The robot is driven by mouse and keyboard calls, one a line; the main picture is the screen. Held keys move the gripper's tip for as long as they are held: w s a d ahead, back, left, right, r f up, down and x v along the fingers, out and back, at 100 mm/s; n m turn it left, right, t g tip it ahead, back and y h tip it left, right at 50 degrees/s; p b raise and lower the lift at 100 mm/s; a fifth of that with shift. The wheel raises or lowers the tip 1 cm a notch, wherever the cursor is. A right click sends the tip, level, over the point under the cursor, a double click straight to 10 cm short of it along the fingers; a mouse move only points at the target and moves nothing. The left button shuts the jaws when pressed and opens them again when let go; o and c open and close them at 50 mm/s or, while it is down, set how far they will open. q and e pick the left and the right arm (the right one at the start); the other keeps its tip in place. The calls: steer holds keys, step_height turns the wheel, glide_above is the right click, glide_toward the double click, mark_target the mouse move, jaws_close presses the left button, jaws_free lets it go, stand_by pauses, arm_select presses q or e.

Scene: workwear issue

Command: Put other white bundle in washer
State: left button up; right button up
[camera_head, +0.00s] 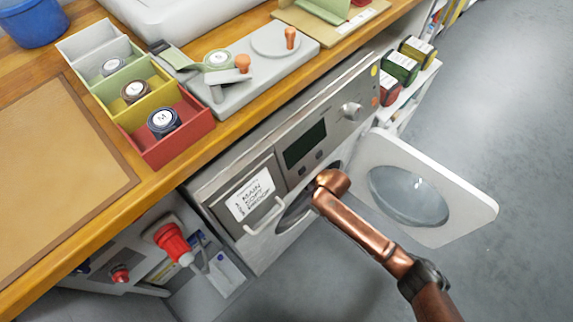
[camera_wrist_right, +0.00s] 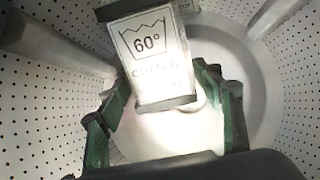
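The washer (camera_head: 330,130) is under the counter, with its round door (camera_head: 410,195) swung open to the right. My right arm reaches into the drum opening; its gripper is hidden in the head view. In the right wrist view, my right gripper (camera_wrist_right: 164,100) is inside the perforated drum (camera_wrist_right: 50,100), its green-lined fingers spread apart. A white bundle with a "60°" label and dark end bands (camera_wrist_right: 155,55) shows between and beyond the fingertips, with gaps at both sides. A pale, overexposed area lies below it. My left gripper is not in view.
The wooden counter (camera_head: 110,215) holds a divided tray (camera_head: 180,145) with grey, green, yellow and red compartments and a grey stamping device (camera_head: 250,75). Rolled goods (camera_head: 400,67) sit on a shelf right of the washer. The floor at right is clear.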

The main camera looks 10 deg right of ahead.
steer(key=o, duration=0.4)
steer(key=shift+c, duration=0.2)
steer(key=shift+f, duration=0.1)
steer(key=shift+s+d, duration=0.1)
steer(key=v, duration=0.5)
steer(key=s+d, duration=0.7)
steer(key=s, duration=0.2)
steer(key=shift+s, duration=0.15)
steer(key=shift+d, duration=0.15)
